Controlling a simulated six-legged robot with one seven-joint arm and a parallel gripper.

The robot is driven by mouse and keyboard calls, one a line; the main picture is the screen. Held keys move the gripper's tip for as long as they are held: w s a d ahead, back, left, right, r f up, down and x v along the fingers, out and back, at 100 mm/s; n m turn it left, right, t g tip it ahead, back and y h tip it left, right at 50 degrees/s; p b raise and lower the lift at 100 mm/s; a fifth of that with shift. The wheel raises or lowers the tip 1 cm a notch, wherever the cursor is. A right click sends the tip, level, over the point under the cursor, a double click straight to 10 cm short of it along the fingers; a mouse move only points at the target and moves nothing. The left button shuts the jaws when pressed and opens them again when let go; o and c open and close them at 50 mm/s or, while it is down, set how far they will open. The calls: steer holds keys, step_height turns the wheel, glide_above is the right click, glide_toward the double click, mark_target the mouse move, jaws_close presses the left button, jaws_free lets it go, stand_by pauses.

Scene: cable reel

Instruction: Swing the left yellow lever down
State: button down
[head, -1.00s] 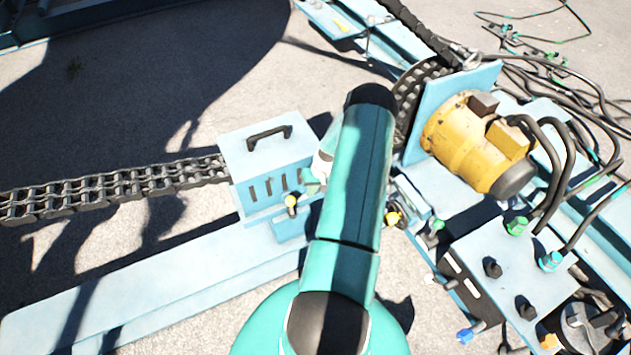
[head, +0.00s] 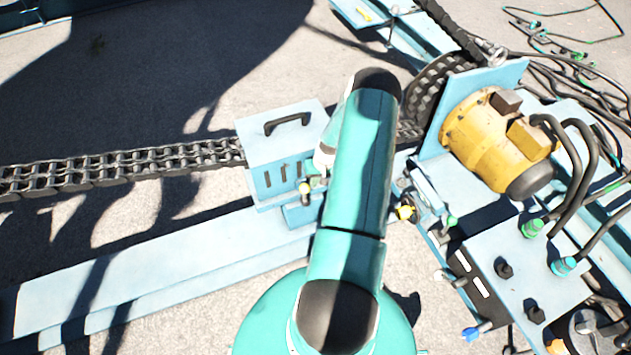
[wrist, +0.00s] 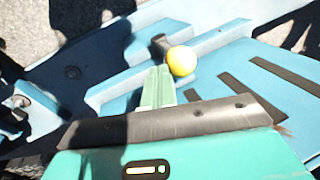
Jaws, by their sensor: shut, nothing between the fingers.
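The left yellow lever (head: 305,188) has a round yellow knob and sits at the front of the light blue chain box. Its knob (wrist: 182,60) shows large in the wrist view, on a short dark stem. My gripper (wrist: 160,72) is shut and empty, with its pale green fingertips just below and left of the knob. I cannot tell whether they touch it. In the head view my arm hides most of the gripper, beside the lever's right side. Another yellow lever (head: 405,212) is to the right of my arm.
The blue box (head: 283,140) has a black handle and slots, and a heavy chain (head: 120,170) runs into it from the left. A yellow motor (head: 495,140), hoses and a valve block (head: 520,275) crowd the right. A long blue beam (head: 150,275) lies front left.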

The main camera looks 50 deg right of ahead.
mark_target(304, 187)
steer(key=shift+w+a+r+g+h, duration=0.15)
steer(key=shift+w+a+g+h, duration=0.35)
steer(key=shift+a, duration=0.35)
steer(key=shift+w+a+r+g+h, duration=0.1)
steer(key=shift+w+a+g+h, duration=0.2)
steer(key=shift+w+a+h, duration=0.35)
steer(key=w+a+f+g+h, duration=0.4)
steer(key=w+a+f+h, duration=0.2)
steer(key=a+f+h, duration=0.2)
steer(key=a+f, duration=0.2)
steer(key=a, duration=0.1)
steer(key=shift+a+f+n, duration=0.2)
steer(key=shift+a+n, duration=0.1)
steer(key=shift+f, duration=0.15)
stand_by(0.4)
steer(key=shift+g, duration=0.3)
